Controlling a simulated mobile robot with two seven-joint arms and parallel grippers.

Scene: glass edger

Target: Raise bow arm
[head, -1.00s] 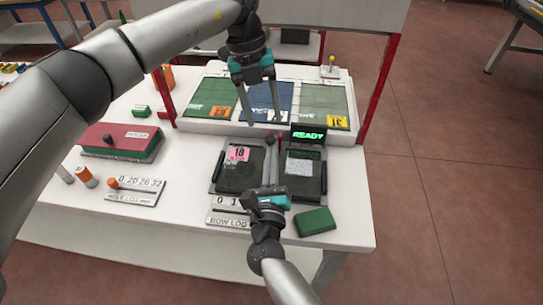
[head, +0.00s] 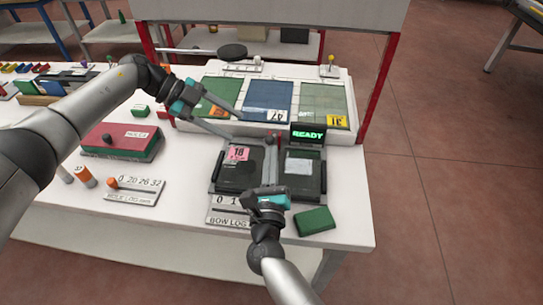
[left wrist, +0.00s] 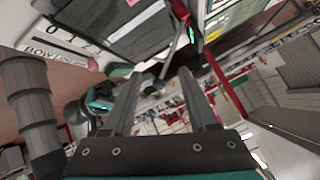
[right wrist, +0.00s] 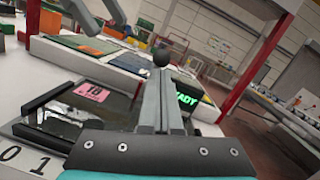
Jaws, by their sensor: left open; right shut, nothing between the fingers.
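A small upright red lever (head: 269,138) stands at the back between two dark framed pads (head: 241,170); I cannot tell for sure whether it is the bow arm. My right gripper (head: 270,162) is shut and empty over the middle of the pads, below the lever in the head view. In the right wrist view a black ball knob (right wrist: 161,58) shows just past its fingertips; whether they touch it is unclear. My left gripper (head: 236,125) is open and empty above the back edge of the left pad, its fingers pointing right.
A "READY" display (head: 309,134) stands behind the right pad. A "BOW LOG" board (head: 228,221) lies in front and a green block (head: 315,221) at front right. Green and blue panels (head: 268,98) lie behind. A red-topped box (head: 120,137) stands left, and red posts (head: 378,80) flank the panels.

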